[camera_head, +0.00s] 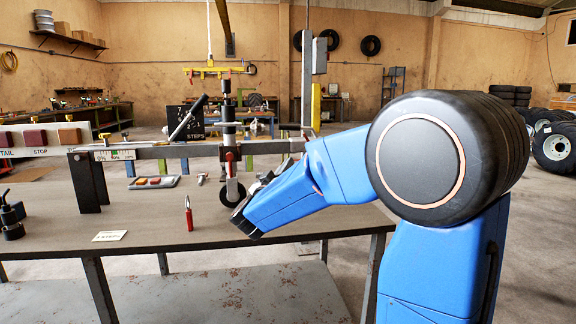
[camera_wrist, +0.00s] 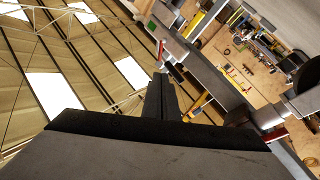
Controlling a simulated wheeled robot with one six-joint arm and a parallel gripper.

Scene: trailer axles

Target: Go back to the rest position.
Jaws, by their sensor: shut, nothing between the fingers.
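My gripper (camera_wrist: 162,80) shows in the wrist view as dark fingers pressed together, shut with nothing held. The wrist view is tilted, with roof and skylights at the left and a wall with shelves at the right. In the head view my blue arm bends down left over the right part of the workbench (camera_head: 330,221). Its fingers cannot be made out there. A trailer drawbar (camera_head: 262,147) with a jockey wheel (camera_head: 232,193) stands just left of and behind the arm's end; I cannot tell the gap between them.
A red-handled tool (camera_head: 189,214), a tray (camera_head: 153,182) and a white card (camera_head: 109,236) lie on the bench. A black post (camera_head: 88,182) supports the beam at left. A black fitting (camera_head: 12,217) stands at the left edge. Floor shows free at the right, before stacked wheels (camera_head: 553,147).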

